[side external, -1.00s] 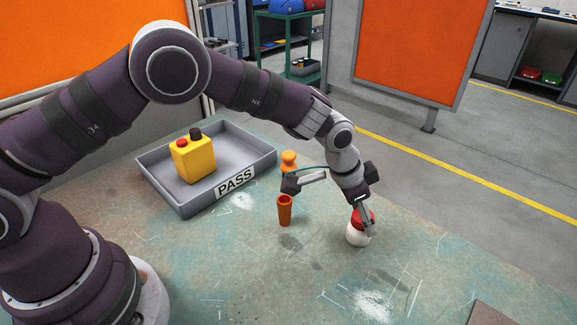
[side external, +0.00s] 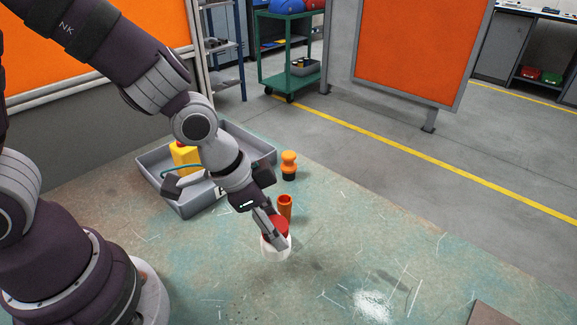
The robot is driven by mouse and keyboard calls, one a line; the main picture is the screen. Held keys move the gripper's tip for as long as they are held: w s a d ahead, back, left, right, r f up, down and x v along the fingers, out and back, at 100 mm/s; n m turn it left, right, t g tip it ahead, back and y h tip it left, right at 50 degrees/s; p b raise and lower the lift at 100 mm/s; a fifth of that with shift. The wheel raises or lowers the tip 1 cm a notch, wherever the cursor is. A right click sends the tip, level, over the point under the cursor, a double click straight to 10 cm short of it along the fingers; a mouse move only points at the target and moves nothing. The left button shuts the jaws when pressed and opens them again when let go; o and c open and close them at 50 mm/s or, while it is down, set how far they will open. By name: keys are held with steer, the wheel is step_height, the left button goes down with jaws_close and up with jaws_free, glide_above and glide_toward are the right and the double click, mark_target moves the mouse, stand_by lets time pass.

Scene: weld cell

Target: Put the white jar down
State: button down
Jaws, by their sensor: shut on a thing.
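The white jar (side external: 276,249) has a red lid (side external: 277,228) and is in the middle of the side external view. My gripper (side external: 275,234) is shut on the jar near its lid, with the fingers reaching down from the upper left. A shadow lies on the table apart from the jar to its right, so the jar looks held above the surface. Its exact height is hard to tell. The fingers hide part of the lid and the jar's side.
An orange-and-black object (side external: 289,166) stands farther back. A grey tray (side external: 160,181) holds a yellow box (side external: 183,154), partly hidden by my arm. The table (side external: 400,245) is mostly clear to the right. A brown plate (side external: 490,314) lies front right.

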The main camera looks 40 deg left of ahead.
steer(key=s+d+r+m, duration=0.2)
steer(key=d+r+m, duration=0.1)
steer(key=d, duration=0.5)
steer(key=shift+g+h, duration=0.4)
steer(key=f, duration=0.7)
steer(key=shift+s+d+f, duration=0.1)
steer(key=shift+d+f, duration=0.15)
steer(key=shift+f, duration=0.1)
steer(key=shift+f, duration=0.15)
steer(key=c, duration=0.7)
jaws_free()
steer(key=shift+o, duration=0.2)
steer(key=v, duration=1.2)
steer(key=s+a+r+n+t+y, duration=0.1)
steer(key=a+r+n+t+y, duration=0.1)
steer(key=a+r+n, duration=0.4)
steer(key=a+n+y, duration=0.1)
steer(key=a+n, duration=0.3)
steer(key=a, duration=0.6)
steer(key=shift+r+t, duration=0.2)
steer(key=shift+t, duration=0.1)
